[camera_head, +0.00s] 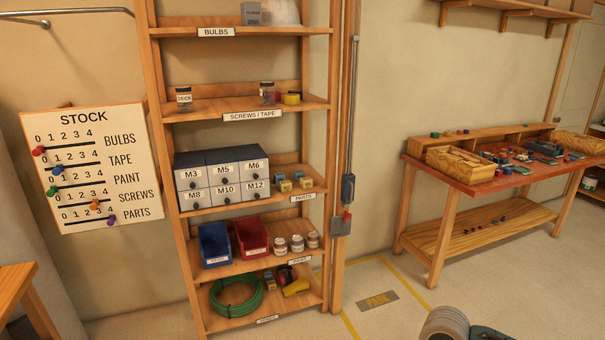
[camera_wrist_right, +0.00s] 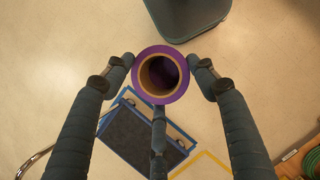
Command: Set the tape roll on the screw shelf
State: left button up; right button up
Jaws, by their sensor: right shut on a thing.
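A purple tape roll (camera_wrist_right: 161,50) with a brown cardboard core is in the right wrist view. My right gripper (camera_wrist_right: 160,64) is shut on it, one finger on each side, its round open end facing the camera. The shelf labelled SCREWS / TAPE (camera_head: 222,105) is the second visible board of the wooden rack in the head view. On it stand a jar (camera_head: 184,98) at the left, another jar (camera_head: 267,92) right of the middle, and a yellow roll (camera_head: 291,98) with something red beside it. The middle-left of this board is bare. My left gripper is in neither view.
The BULBS shelf (camera_head: 190,32) is above; grey drawers (camera_head: 222,175) stand below. A stock board (camera_head: 88,165) is left of the rack, and a red-topped workbench (camera_head: 500,180) stands right. A dark teal container (camera_wrist_right: 187,18) is at the wrist view's top.

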aim_at(311, 104)
jog(key=i, duration=1.1)
jog(key=i+l, duration=0.1)
jog(key=i, duration=0.95)
jog(key=i+j+u, duration=0.05)
